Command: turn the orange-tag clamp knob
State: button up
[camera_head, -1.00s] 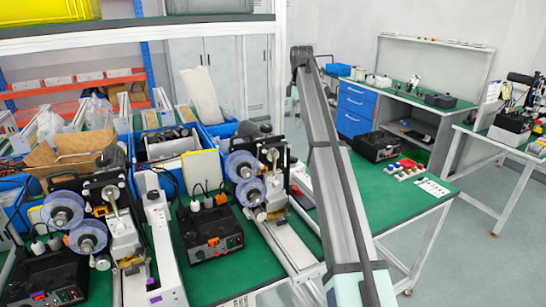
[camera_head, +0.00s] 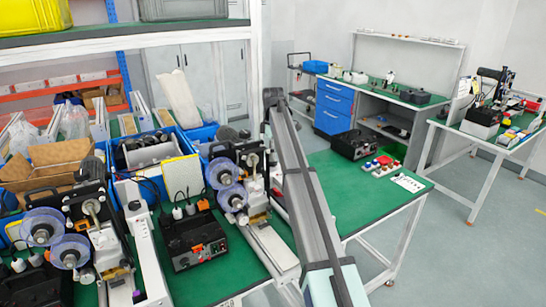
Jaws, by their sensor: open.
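Two coder machines with clear-blue reels stand on the green bench. The right coder (camera_head: 227,171) has a silver round knob (camera_head: 253,159) on its upper front; I cannot tell whether this is the clamp knob. A black control box (camera_head: 194,240) in front of it carries a small orange mark (camera_head: 197,250), and no orange tag can be made out clearly on a knob. The left coder (camera_head: 43,227) has a similar silver knob (camera_head: 92,207) and a purple patch low down. My grey arm rises beside the right coder, on its right. My gripper does not show.
Blue bins (camera_head: 158,150) and a cardboard box (camera_head: 50,167) stand behind the coders. A shelf (camera_head: 130,33) crosses the upper left. Right of my arm, the bench holds a black box (camera_head: 353,144) and coloured buttons (camera_head: 381,166), with bare green top (camera_head: 355,192) around them.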

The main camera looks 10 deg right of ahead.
aim_at(272, 163)
jog(key=shift+f+p, duration=0.35)
jog(key=shift+f, duration=1.35)
jog(key=c, duration=1.1)
jog(key=shift+m, duration=0.3)
jog(key=m+b, duration=0.1)
jog(key=m, duration=0.5)
jog(key=shift+s, duration=0.1)
jog(key=m, duration=0.3)
jog(key=shift+m, duration=0.3)
jog(key=shift+a+m, duration=0.1)
jog(key=shift+m, duration=1.7)
jog(key=shift+c, duration=0.2)
